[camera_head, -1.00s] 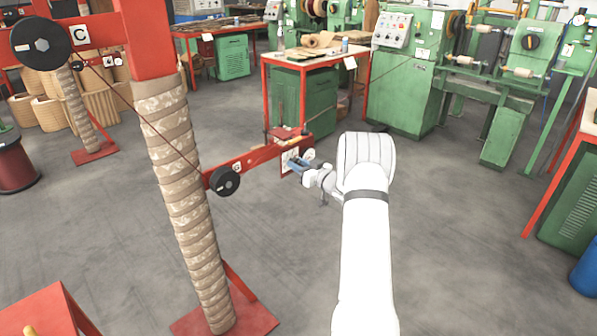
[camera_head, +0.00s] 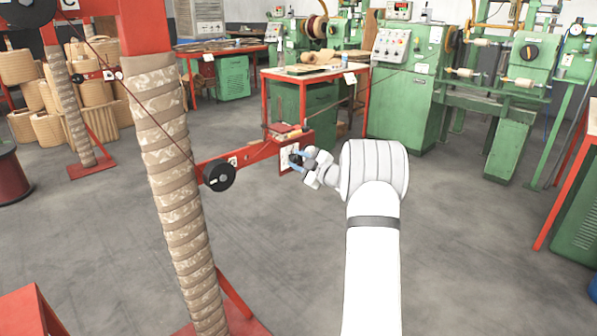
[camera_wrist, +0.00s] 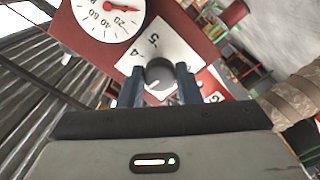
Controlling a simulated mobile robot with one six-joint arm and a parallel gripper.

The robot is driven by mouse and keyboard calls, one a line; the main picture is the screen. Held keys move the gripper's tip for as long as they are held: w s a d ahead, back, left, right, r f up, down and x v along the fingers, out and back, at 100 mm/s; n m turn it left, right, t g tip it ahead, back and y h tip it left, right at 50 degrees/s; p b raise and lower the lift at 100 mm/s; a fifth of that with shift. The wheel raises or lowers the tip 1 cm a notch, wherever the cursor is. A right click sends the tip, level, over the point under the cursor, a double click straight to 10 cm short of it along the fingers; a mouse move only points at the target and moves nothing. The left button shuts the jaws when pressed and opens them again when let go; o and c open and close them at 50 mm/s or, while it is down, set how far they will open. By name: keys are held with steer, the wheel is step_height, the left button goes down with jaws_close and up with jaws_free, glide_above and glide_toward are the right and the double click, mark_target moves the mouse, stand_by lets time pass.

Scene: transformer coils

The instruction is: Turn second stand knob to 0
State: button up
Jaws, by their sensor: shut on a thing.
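The dark round stand knob (camera_wrist: 159,72) sits on a white scale plate (camera_wrist: 172,42) on a red panel in the wrist view. The digits 4 and 5 show on the plate above the knob; a 0 cannot be made out. My gripper (camera_wrist: 161,88) has its two blue fingers on either side of the knob, shut on it. In the head view my gripper (camera_head: 295,158) is at the end plate of the red stand arm (camera_head: 252,153), and the knob is too small to make out. A white gauge (camera_wrist: 108,14) with a red needle sits above left of the knob.
The wrapped column (camera_head: 170,160) and a black pulley (camera_head: 219,175) are left of my gripper. A red-framed table (camera_head: 315,76) stands behind, and a green machine (camera_head: 405,95) at the back right.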

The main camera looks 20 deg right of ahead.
steer(key=n+b, duration=0.7)
steer(key=shift+f+b, duration=0.35)
steer(key=shift+b, duration=0.05)
steer(key=n+b, duration=0.6)
steer(key=shift+n, duration=0.4)
steer(key=n+b, duration=0.1)
steer(key=n, duration=0.1)
steer(key=shift+r+n+b, duration=0.15)
steer(key=shift+n+b, duration=0.25)
steer(key=n, duration=0.2)
steer(key=shift+r+n, duration=0.1)
steer(key=shift+n, duration=0.2)
steer(key=n, duration=0.3)
steer(key=shift+n, duration=2)
steer(key=o, duration=0.9)
